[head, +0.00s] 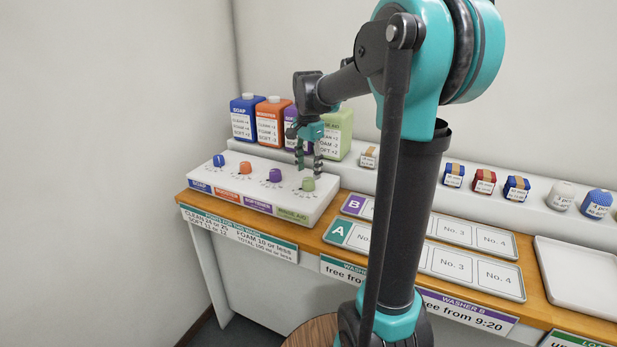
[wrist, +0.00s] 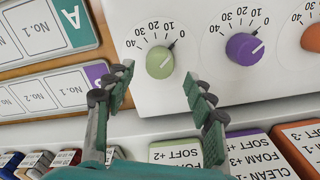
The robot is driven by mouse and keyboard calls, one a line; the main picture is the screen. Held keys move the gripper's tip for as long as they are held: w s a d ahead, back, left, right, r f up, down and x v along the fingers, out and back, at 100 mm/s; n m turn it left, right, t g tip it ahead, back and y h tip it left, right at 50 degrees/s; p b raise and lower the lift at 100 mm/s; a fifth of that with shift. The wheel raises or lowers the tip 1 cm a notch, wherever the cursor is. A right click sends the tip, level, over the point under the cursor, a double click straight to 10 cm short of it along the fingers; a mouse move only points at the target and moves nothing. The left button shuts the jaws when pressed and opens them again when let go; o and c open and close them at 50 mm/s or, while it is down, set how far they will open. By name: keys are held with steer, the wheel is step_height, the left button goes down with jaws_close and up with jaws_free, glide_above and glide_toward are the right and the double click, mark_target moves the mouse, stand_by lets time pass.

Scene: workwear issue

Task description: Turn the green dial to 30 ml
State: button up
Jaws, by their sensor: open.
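The green dial (head: 308,184) is the rightmost knob on the white dispenser panel (head: 240,200). In the wrist view the green dial (wrist: 160,63) has a scale from 0 to 40, and its pointer mark aims at about 0. My gripper (head: 308,167) hangs over the right end of the panel, just above the dial. In the wrist view my gripper (wrist: 157,88) is open and empty, with one finger on each side of the dial's column and the tips a little short of it. It does not appear to touch the dial.
Purple (head: 274,175), orange (head: 246,168) and blue (head: 219,160) dials stand left of the green one. Blue, orange, purple and green bottles (head: 338,133) stand behind the panel. Lettered A and B cards (head: 450,262) and a white tray (head: 580,275) lie to the right.

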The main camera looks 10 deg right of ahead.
mark_target(308, 179)
steer(key=shift+f, duration=1.7)
steer(key=c, duration=1.2)
